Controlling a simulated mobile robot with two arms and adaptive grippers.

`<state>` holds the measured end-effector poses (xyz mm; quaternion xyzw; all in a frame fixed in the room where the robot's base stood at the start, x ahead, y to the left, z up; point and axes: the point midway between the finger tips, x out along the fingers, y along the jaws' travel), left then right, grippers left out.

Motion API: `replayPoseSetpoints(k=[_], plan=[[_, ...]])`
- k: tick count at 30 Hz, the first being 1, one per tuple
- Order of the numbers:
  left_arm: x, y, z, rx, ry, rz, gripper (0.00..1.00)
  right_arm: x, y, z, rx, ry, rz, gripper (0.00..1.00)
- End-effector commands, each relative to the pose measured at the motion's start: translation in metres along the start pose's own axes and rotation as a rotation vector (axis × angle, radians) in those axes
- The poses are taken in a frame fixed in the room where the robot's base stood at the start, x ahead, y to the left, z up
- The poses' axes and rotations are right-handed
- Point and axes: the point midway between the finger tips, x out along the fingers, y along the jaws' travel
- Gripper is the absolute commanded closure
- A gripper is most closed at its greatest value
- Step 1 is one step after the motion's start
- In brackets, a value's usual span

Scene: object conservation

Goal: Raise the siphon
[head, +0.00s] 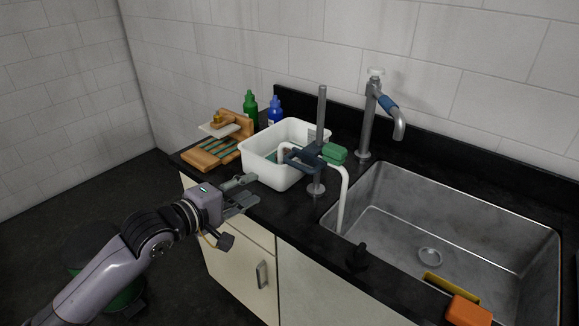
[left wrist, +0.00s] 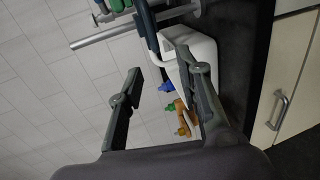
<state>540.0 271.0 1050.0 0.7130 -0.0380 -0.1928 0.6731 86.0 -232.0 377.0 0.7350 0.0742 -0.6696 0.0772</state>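The siphon is a bent white tube (head: 345,195); one end goes into the white tub (head: 255,168) and the other hangs down at the sink. A dark blue clamp (head: 300,160) with a green block (head: 334,153) sits by it on an upright metal post (head: 321,110). My left gripper (head: 248,190) is in front of the tub, left of the post, apart from the siphon. In the left wrist view the left gripper (left wrist: 160,62) has its fingers spread with nothing between them. The post (left wrist: 100,36) and tub (left wrist: 203,50) show beyond it. My right gripper is not in view.
The steel sink (head: 400,225) with a faucet (head: 368,125) lies right. A wooden rack (head: 210,155), green bottle (head: 250,110) and blue bottle (head: 274,112) stand left and behind the tub. A small black object (head: 357,257) and orange block (head: 468,311) are at the front edge.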

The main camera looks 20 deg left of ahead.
Motion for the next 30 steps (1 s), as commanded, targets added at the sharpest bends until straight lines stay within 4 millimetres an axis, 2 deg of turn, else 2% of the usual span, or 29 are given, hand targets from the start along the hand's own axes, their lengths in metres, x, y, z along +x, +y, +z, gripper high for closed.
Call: replayPoseSetpoints(k=[4,8,30], plan=[[-0.003,0.013,0.010,-0.021,-0.021,0.016,0.67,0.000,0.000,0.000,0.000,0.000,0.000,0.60],[0.008,0.014,0.009,-0.024,-0.021,0.018,0.67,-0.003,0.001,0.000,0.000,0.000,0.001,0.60],[0.145,0.016,0.013,-0.019,-0.021,0.016,0.67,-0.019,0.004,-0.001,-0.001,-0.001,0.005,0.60]])
